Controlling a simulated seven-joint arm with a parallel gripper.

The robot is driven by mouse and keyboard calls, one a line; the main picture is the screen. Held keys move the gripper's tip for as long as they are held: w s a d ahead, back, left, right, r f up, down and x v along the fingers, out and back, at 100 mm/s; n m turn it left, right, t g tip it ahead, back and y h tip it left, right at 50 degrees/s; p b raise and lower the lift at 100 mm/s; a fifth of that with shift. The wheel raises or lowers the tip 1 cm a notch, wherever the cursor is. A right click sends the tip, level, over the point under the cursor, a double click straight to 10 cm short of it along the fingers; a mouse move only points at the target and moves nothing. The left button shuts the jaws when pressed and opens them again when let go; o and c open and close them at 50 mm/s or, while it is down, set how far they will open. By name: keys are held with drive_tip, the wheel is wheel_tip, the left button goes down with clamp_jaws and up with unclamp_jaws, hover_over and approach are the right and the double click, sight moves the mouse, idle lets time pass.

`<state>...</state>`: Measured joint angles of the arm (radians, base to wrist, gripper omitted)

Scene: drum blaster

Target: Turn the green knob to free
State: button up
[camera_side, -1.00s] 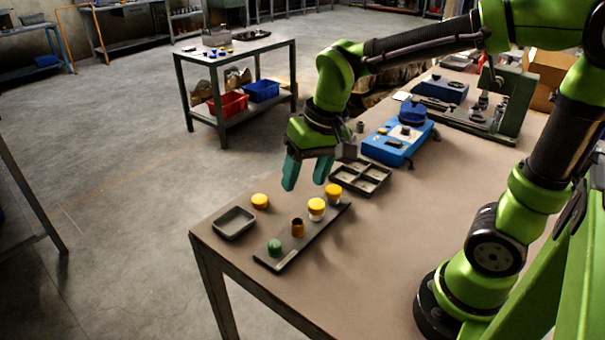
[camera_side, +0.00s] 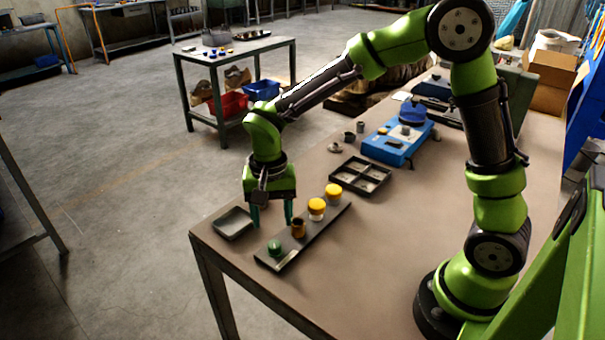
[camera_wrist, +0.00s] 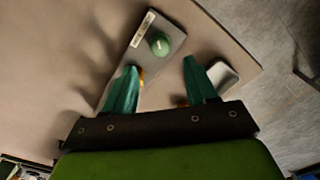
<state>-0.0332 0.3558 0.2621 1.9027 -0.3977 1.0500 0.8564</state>
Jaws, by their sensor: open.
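The green knob (camera_side: 275,246) sits at the front end of a dark narrow plate (camera_side: 325,226). In the wrist view the green knob (camera_wrist: 159,43) shows beyond the fingertips, beside a pale label strip (camera_wrist: 143,29) whose text I cannot read. On the same plate stand a brown-orange cylinder (camera_side: 298,229) and two yellow-capped pieces (camera_side: 317,207). My gripper (camera_side: 272,224) is open and points down just behind the green knob. Its teal fingers (camera_wrist: 163,75) are spread, with nothing held between them. Part of the orange cylinder is hidden by a finger in the wrist view.
A grey tray (camera_side: 233,235) lies left of the plate, close to my gripper. A divided dark tray (camera_side: 360,188) and a blue device (camera_side: 385,153) stand farther back. The table's front edge is near the knob. Bare tabletop lies to the right.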

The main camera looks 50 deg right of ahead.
sight(274, 244)
wheel_tip(274, 244, down, 8)
drive_tip(key=shift+r, duration=0.2)
drive_tip(key=shift+c, duration=0.5)
drive_tip(key=c, duration=1)
